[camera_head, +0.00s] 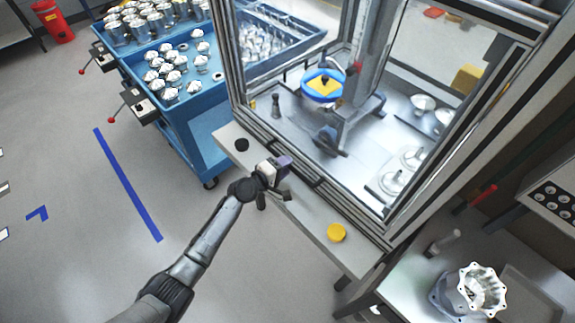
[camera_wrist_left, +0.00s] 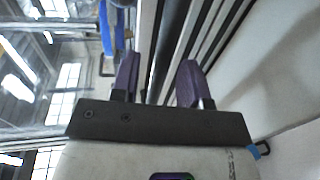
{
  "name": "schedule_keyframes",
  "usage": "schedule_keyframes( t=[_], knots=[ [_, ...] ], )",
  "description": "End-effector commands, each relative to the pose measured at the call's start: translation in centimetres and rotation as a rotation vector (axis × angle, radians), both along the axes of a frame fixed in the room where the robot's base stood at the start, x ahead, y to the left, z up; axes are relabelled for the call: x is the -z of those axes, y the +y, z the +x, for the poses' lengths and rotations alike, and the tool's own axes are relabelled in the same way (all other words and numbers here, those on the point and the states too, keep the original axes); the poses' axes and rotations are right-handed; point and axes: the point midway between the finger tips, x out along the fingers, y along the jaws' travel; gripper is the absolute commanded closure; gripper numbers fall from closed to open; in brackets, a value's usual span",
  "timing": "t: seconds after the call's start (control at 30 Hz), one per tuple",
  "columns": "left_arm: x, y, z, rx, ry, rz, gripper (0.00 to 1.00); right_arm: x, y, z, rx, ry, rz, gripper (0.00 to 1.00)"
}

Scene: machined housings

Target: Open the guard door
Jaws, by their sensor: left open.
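The guard door (camera_head: 330,110) is a clear pane in an aluminium frame, and it stands in front of the machine's inside in the head view. My left gripper (camera_head: 284,163) is at the lower left of the door, just outside its bottom frame. In the left wrist view the purple fingers (camera_wrist_left: 158,78) are apart. A dark bar (camera_wrist_left: 162,48), perhaps the door handle, runs lengthwise between them in the picture. I cannot tell whether either finger touches it. My right gripper is in neither view.
A blue cart (camera_head: 205,128) with metal parts stands at the left.

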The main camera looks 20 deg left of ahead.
Motion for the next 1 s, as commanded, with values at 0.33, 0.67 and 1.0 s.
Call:
schedule_keyframes(
  t=[0.33, 0.67, 1.0],
  knots=[
    [0.34, -0.68, 1.38, 0.0, 0.0, 0.001, 0.59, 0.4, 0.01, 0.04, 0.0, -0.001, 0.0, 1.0],
    [0.33, -0.68, 1.39, 0.0, 0.0, 0.001, 0.68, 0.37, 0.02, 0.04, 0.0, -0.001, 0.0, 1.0],
    [0.32, -0.66, 1.38, 0.0, 0.0, 0.001, 1.0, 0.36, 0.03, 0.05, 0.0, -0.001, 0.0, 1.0]
  ],
)
